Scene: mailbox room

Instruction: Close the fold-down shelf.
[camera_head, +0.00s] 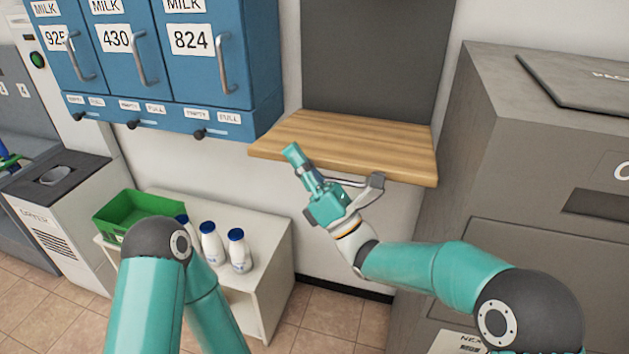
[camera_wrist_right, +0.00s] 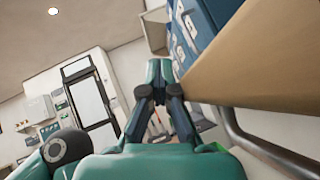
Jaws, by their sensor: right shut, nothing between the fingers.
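The fold-down shelf (camera_head: 350,139) is a light wooden board, lying flat and folded down, in front of a dark grey wall panel (camera_head: 374,55). A metal bracket (camera_head: 372,190) shows under its front edge. My right gripper (camera_head: 292,152) is shut and empty, its fingertips in front of the shelf's left front edge in the head view; I cannot tell whether they touch. In the right wrist view the closed fingers (camera_wrist_right: 159,75) point ahead, with the shelf (camera_wrist_right: 260,60) and a metal bar (camera_wrist_right: 262,145) close on the right. My left gripper is out of view.
Blue milk lockers (camera_head: 190,60) hang left of the shelf. A white cabinet (camera_head: 262,240) below holds a green crate (camera_head: 130,208) and milk bottles (camera_head: 238,250). A large grey box (camera_head: 540,150) stands close on the right. The floor below the shelf is clear.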

